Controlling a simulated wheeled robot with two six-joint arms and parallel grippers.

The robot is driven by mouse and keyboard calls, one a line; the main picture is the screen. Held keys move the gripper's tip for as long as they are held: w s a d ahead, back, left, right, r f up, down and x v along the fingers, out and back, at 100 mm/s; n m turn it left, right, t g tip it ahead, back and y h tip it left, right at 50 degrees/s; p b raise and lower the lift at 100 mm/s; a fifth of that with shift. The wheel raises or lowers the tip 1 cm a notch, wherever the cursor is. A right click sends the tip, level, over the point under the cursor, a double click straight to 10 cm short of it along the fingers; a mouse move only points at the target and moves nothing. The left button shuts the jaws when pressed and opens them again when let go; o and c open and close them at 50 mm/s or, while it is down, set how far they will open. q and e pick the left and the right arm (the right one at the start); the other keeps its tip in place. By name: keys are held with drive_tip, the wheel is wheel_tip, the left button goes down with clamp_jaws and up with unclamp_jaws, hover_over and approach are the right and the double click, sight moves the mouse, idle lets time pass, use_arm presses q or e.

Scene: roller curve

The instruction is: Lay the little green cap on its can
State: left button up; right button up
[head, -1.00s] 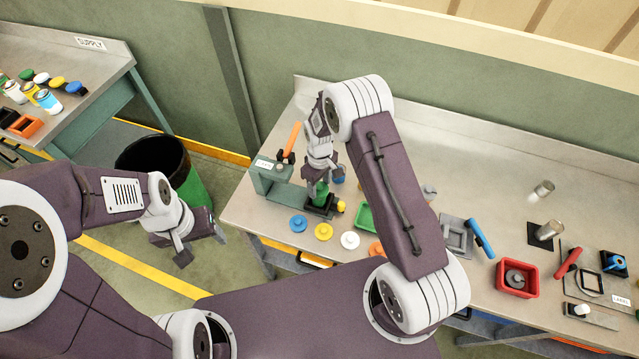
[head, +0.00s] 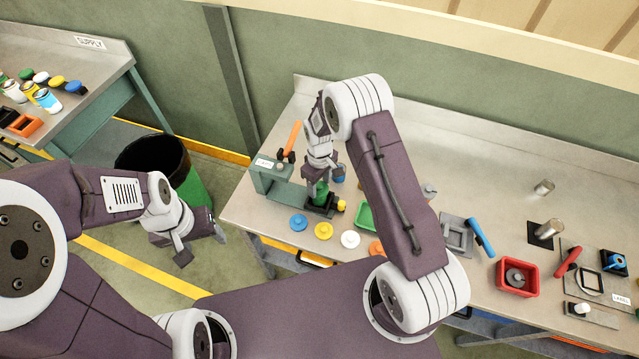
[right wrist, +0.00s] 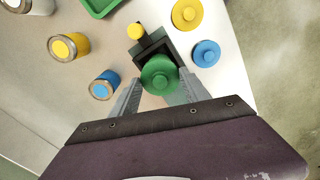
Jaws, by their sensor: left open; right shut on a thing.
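The little green cap (right wrist: 160,75) is a round disc with a knob, held between the fingers of my right gripper (right wrist: 158,86). In the head view, this gripper (head: 320,184) is low over a dark square holder (head: 326,210) with a yellow knob, on the bench's left part. In the right wrist view the cap overlaps the holder (right wrist: 151,42) and hides part of it. I cannot tell whether the cap touches anything below, and its can is not clearly visible. My left gripper (head: 196,246) is open and empty, over the floor left of the bench.
Blue (head: 298,222), yellow (head: 323,231) and white (head: 350,239) caps lie along the bench's front edge. A yellow-topped can (right wrist: 68,47) and a blue-topped can (right wrist: 105,85) stand near the holder. A teal stand (head: 270,180) is left of it, a green tray (head: 366,218) right.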

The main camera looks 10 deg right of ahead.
drive_tip(key=shift+f+b, duration=0.4)
drive_tip(key=shift+f, duration=0.05)
idle(0.8)
drive_tip(key=o, duration=1.8)
drive_tip(key=shift+r+p, duration=2.65)
drive_tip(key=shift+r, duration=0.95)
drive_tip(key=shift+f, duration=0.1)
